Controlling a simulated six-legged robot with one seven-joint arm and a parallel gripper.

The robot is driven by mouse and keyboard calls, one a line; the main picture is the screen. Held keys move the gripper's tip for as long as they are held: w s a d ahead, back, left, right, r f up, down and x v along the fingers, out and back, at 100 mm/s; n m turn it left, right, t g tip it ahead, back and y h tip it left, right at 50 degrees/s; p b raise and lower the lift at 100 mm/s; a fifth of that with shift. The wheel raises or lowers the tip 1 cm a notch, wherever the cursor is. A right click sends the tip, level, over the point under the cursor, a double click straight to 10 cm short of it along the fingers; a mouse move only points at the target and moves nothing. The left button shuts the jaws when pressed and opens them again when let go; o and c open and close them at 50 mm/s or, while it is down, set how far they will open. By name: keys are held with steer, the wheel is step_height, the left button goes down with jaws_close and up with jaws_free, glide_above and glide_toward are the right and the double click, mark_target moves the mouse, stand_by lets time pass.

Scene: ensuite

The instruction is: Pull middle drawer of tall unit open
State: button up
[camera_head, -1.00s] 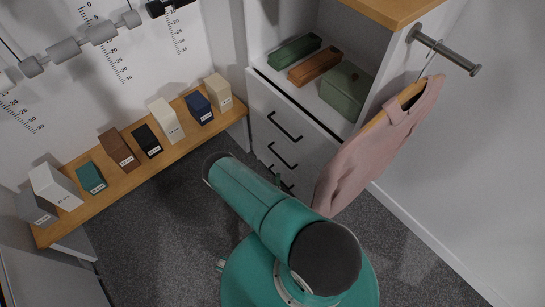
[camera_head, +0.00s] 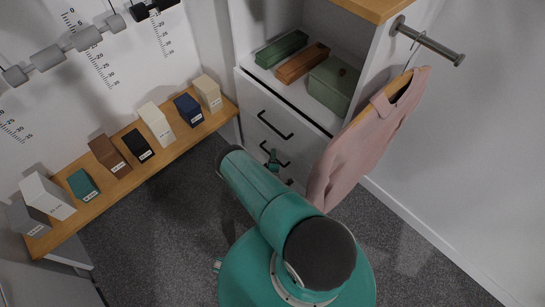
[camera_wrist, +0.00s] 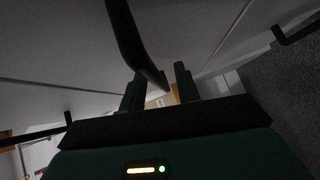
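The tall unit (camera_head: 241,95) stands at the upper middle of the head view, with white drawer fronts and dark bar handles. The middle drawer's handle (camera_head: 275,154) is below the top drawer's handle (camera_head: 275,125). The drawers look shut.
A pink garment (camera_head: 365,145) hangs from a wall peg (camera_head: 430,42), close to the right of the drawers. Green and brown boxes (camera_head: 302,64) sit in the unit's open shelf. A wooden bench (camera_head: 140,175) with several small boxes runs along the left. Grey carpet lies between.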

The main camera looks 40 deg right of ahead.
steer(key=shift+w+d, duration=0.1)
steer(key=shift+w, duration=0.05)
jaws_close()
steer(key=s+a, duration=0.3)
steer(key=a, duration=2)
steer(key=shift+s, duration=0.1)
jaws_free()
steer(key=shift+s+a, duration=0.1)
steer(key=v, duration=1.3)
steer(key=shift+s+a, duration=0.2)
steer(key=shift+s, duration=0.05)
